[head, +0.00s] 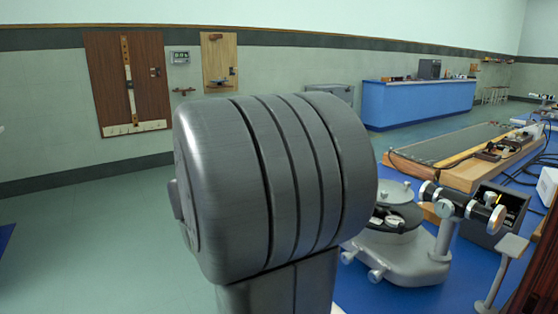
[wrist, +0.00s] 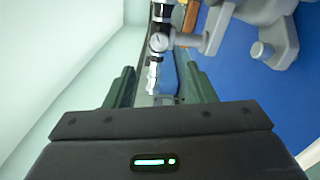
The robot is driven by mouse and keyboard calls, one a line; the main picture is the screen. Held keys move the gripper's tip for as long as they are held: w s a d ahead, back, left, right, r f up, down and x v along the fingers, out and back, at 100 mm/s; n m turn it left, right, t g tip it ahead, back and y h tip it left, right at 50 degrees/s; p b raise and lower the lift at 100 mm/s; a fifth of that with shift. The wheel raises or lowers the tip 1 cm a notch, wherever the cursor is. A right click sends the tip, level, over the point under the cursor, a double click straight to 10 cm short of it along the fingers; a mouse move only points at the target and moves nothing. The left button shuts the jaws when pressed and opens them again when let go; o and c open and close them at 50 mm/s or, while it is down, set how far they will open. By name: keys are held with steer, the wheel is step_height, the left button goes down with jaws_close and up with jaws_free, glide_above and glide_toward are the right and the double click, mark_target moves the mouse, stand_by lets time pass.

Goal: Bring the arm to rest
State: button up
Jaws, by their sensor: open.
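My gripper (wrist: 160,88) shows in the wrist view with its two dark green fingers wide apart. It is open and nothing sits between the fingers. Beyond the gap, a spectrometer telescope tube (wrist: 160,42) with silver ends shows on a blue bench top. In the head view a thick grey link of my arm fills the middle of the picture, and my gripper is not visible there. The link hides part of the bench and the wall behind it.
The spectrometer (head: 415,262) stands on the blue bench at the right. Behind it lie a long wooden-edged board (head: 450,150) and a dark open box (head: 495,215). A blue counter (head: 415,103) stands at the back. The floor (head: 90,230) at the left is clear.

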steer(key=w+d+n+p, duration=0.5)
steer(key=d+n+p, duration=0.3)
steer(key=p, duration=1.3)
steer(key=n, duration=0.4)
steer(key=shift+w+d+r, duration=0.15)
steer(key=shift+w+d, duration=0.05)
steer(key=shift+w, duration=0.05)
stand_by(0.9)
steer(key=shift+p, duration=0.3)
stand_by(0.3)
